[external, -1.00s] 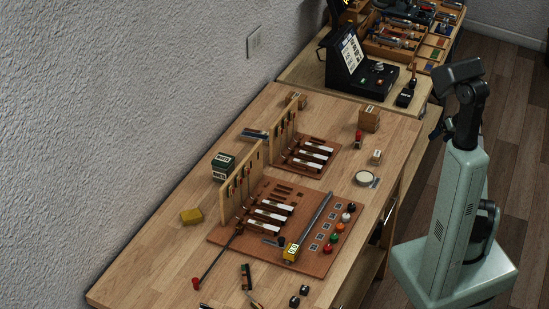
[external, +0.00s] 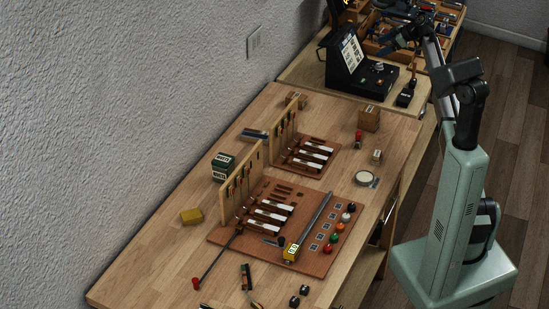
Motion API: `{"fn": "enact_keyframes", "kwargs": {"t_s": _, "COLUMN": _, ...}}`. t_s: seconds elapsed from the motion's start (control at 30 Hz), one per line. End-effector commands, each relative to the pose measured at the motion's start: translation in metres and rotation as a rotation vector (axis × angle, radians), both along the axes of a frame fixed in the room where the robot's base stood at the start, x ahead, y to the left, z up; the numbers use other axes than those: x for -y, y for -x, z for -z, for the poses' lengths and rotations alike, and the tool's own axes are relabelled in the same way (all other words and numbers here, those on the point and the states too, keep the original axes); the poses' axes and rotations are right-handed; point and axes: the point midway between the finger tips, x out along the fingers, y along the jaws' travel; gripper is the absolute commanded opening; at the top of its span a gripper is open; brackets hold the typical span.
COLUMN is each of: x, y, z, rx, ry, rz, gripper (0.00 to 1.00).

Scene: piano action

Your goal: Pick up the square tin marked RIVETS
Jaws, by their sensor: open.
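A dark green square tin (external: 222,167) with white labels stands near the wall, left of the tall wooden upright on the bench. It may be the RIVETS tin, but its lettering is too small to read surely. Other small labelled boxes are also hard to read: a brown box (external: 369,118), a smaller box (external: 377,156) and a box (external: 297,99) at the back. My gripper (external: 386,48) is dark and small at the top, over the far tool area. It is open, away from the green tin, and holds nothing that I can see.
Two wooden frames with white-topped keys stand on brown boards (external: 315,256). A black console (external: 360,75) and tool trays (external: 400,38) fill the far bench. The bench's left front is mostly clear.

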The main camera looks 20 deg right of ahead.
Motion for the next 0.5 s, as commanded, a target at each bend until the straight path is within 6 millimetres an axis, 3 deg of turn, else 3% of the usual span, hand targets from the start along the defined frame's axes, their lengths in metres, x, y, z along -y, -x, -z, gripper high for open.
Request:
{"fn": "enact_keyframes", "kwargs": {"t_s": 0.03, "x": -0.030, "y": -0.001, "z": 0.001, "rx": -0.008, "ry": 0.022, "rz": -0.041, "gripper": 0.94}}
{"fn": "enact_keyframes", "kwargs": {"t_s": 0.1, "x": -0.067, "y": -0.002, "z": 0.003, "rx": -0.020, "ry": 0.056, "rz": -0.093, "gripper": 0.94}}
{"fn": "enact_keyframes", "kwargs": {"t_s": 0.5, "x": -0.254, "y": 0.018, "z": 0.014, "rx": -0.066, "ry": 0.240, "rz": -0.365, "gripper": 0.94}}
